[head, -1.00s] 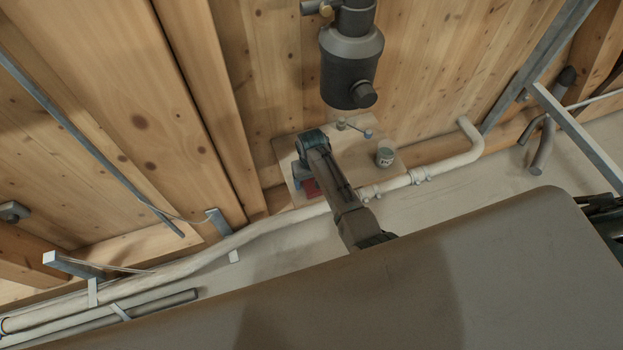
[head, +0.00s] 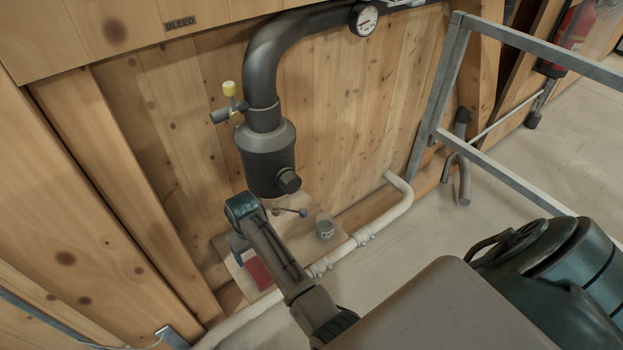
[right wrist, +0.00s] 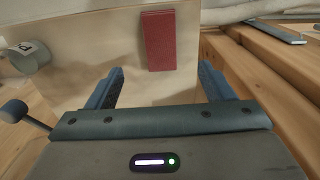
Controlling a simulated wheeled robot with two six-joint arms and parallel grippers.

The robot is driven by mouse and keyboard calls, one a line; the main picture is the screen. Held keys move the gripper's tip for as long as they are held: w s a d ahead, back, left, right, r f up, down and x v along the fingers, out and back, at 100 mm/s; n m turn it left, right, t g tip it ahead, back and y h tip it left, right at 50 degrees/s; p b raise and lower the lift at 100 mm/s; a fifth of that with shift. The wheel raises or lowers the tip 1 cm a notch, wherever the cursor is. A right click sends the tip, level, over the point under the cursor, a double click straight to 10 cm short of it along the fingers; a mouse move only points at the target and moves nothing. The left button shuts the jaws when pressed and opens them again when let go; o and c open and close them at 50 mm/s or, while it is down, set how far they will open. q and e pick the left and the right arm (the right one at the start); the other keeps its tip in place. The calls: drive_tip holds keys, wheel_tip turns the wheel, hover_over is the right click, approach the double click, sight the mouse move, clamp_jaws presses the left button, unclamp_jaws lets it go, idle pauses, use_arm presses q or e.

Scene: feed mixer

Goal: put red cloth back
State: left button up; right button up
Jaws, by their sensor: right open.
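The red cloth (head: 259,272) lies flat on a pale wooden board (head: 291,256) low by the wall. In the right wrist view it is a narrow red strip (right wrist: 159,40) on the board, in line with the gap between my fingers. My right gripper (head: 239,246) is open and empty, just above the board beside the cloth. In the right wrist view its two blue fingers (right wrist: 161,72) stand apart, with the cloth mostly beyond their tips. My left gripper is out of view.
A black pipe fitting (head: 265,150) hangs above. A pale pipe (head: 374,228) runs along the wall's foot. A metal frame (head: 430,120) stands to the right.

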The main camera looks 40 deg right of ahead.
drive_tip(key=s+d+f, duration=0.1)
drive_tip(key=f, duration=0.1)
drive_tip(key=s+f, duration=0.2)
drive_tip(key=f, duration=0.1)
drive_tip(key=s+d+f, duration=0.1)
drive_tip(key=s+f, duration=0.1)
drive_tip(key=shift+s+d+f, duration=0.2)
drive_tip(key=shift+d, duration=0.1)
drive_tip(key=s+d+f, duration=0.3)
drive_tip(key=s+f, duration=0.2)
drive_tip(key=s, duration=0.4)
drive_tip(key=s+d+f+t, duration=0.1)
drive_tip(key=s+d+f, duration=0.3)
drive_tip(key=s, duration=0.5)
drive_tip(key=s+d+f, duration=0.3)
drive_tip(key=s+f, duration=0.5)
drive_tip(key=s, duration=0.2)
drive_tip(key=shift+d+t+h, duration=0.2)
drive_tip(key=shift+t+h, duration=0.1)
drive_tip(key=shift+h, duration=0.1)
